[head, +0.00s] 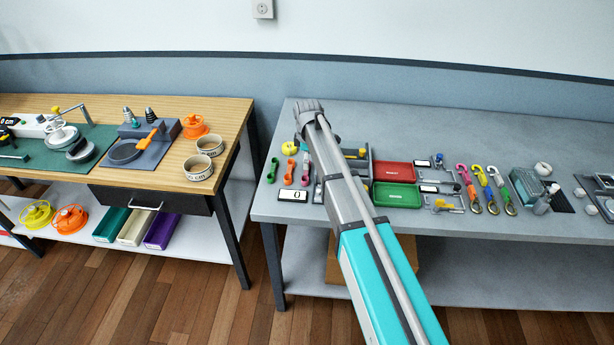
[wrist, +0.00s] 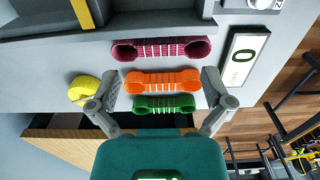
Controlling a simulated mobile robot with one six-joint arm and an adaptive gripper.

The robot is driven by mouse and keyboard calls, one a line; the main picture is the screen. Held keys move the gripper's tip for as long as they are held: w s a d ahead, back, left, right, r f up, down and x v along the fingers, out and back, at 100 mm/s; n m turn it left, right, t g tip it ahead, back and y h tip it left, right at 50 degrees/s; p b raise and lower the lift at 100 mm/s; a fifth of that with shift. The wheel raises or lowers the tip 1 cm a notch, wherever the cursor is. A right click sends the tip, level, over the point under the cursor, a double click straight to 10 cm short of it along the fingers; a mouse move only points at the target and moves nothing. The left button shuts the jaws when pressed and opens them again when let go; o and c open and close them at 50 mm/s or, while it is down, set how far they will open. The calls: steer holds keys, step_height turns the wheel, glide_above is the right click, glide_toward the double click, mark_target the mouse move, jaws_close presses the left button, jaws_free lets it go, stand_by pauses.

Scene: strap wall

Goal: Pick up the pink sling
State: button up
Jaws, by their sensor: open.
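The pink sling (wrist: 160,48), a magenta dumbbell-shaped piece with pale bands across its middle, lies on the grey bench at the top of the wrist view. In the head view it (head: 305,170) lies just left of my arm. An orange sling (wrist: 162,82) and a green sling (wrist: 164,103) lie parallel below it in the wrist view. My gripper (wrist: 162,88) is open, with its fingertips on either side of the orange and green slings, apart from the pink one. The head view hides my gripper behind my arm.
In the head view, red (head: 393,171) and green (head: 397,195) trays and several coloured straps lie right of my arm.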

steer(key=shift+f, duration=0.1)
stand_by(0.3)
steer(key=shift+a+f+b, duration=0.2)
steer(key=shift+f+b, duration=2.35)
steer(key=shift+b, duration=0.05)
steer(key=c, duration=0.8)
steer(key=shift+r, duration=0.2)
step_height(320, 180, up, 2)
steer(key=p, duration=0.2)
steer(key=shift+r+p, duration=0.1)
steer(key=shift+p, duration=0.2)
steer(key=shift+s+d+r+p, duration=0.5)
steer(key=shift+s+r+p, duration=1.25)
steer(key=shift+s, duration=0.55)
steer(key=shift+s+d+r+p, duration=0.45)
steer(key=shift+s+r+p, duration=1.3)
steer(key=shift+s, duration=0.55)
steer(key=shift+s+d+r+p, duration=0.5)
steer(key=shift+s+r+p, duration=1.25)
steer(key=shift+s, duration=0.55)
